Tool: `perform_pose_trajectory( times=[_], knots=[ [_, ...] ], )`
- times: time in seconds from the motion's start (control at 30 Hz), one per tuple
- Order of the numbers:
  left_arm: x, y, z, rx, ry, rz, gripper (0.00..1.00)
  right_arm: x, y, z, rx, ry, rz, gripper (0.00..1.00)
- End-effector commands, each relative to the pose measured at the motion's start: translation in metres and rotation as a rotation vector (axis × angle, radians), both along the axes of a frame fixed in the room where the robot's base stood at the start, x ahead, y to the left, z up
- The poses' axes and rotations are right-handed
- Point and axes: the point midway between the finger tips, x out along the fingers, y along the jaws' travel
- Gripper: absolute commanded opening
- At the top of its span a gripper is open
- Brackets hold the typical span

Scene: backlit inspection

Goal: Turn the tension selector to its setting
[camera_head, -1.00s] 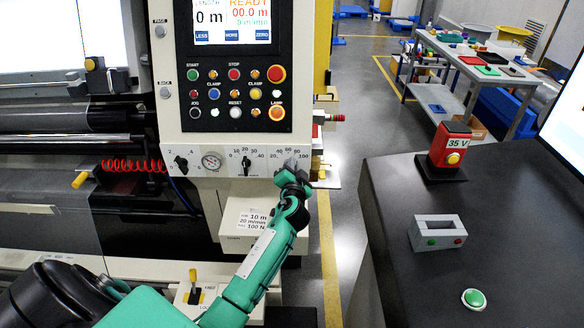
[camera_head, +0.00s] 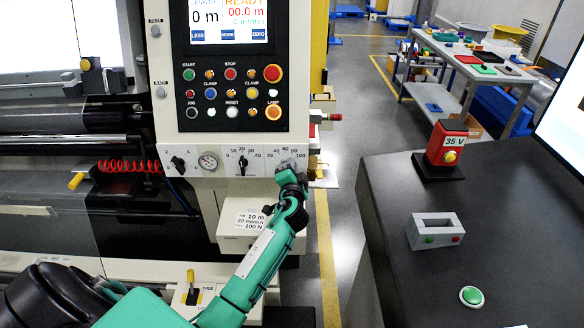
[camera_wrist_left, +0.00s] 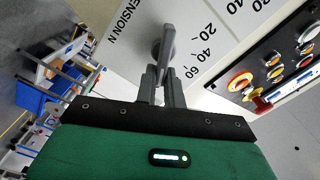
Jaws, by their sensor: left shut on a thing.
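The tension selector (camera_wrist_left: 167,45) is a grey knob with a lever-like handle on the machine's white panel. In the left wrist view its scale shows 20, 40 and 60 beside it, with "TENSION N" printed on the other side. My left gripper (camera_wrist_left: 160,80) is shut on the selector's handle. In the head view my left gripper (camera_head: 290,170) reaches up to the right end of the dial row and covers most of the selector. The exact setting its pointer marks is hard to tell. A label (camera_head: 251,221) below reads 10 m, 20 m/min, 100 N. My right gripper is not in view.
Left of the selector are a black speed knob (camera_head: 243,164), a round gauge (camera_head: 208,161) and another black knob (camera_head: 178,163). The button panel (camera_head: 231,92) is above. A dark counter (camera_head: 400,200) stands at the right, with a clear floor strip between.

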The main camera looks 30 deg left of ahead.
Motion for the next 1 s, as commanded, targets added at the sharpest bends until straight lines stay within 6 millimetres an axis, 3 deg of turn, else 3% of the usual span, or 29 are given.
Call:
perform_pose_trajectory(
  times=[0.03, 0.07, 0.13, 0.17, 0.57, 1.0],
  knots=[
    [0.0, 0.0, -0.001, 0.001, 0.003, -0.001, 0.0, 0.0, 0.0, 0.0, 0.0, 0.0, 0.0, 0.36],
    [0.0, 0.0, -0.001, 0.001, 0.003, -0.001, 0.16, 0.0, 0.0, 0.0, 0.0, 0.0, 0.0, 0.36],
    [0.0, 0.0, -0.001, 0.001, 0.003, -0.001, 0.3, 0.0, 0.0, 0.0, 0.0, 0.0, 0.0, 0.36],
    [0.0, 0.0, -0.001, 0.001, 0.002, 0.0, 0.32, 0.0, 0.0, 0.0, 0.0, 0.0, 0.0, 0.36],
    [-0.007, -0.005, -0.002, -0.001, 0.0, -0.001, 0.32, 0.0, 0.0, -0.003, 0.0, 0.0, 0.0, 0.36],
    [-0.081, -0.051, -0.004, -0.003, 0.001, -0.002, 0.32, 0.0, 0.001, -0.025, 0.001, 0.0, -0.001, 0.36]
  ],
)
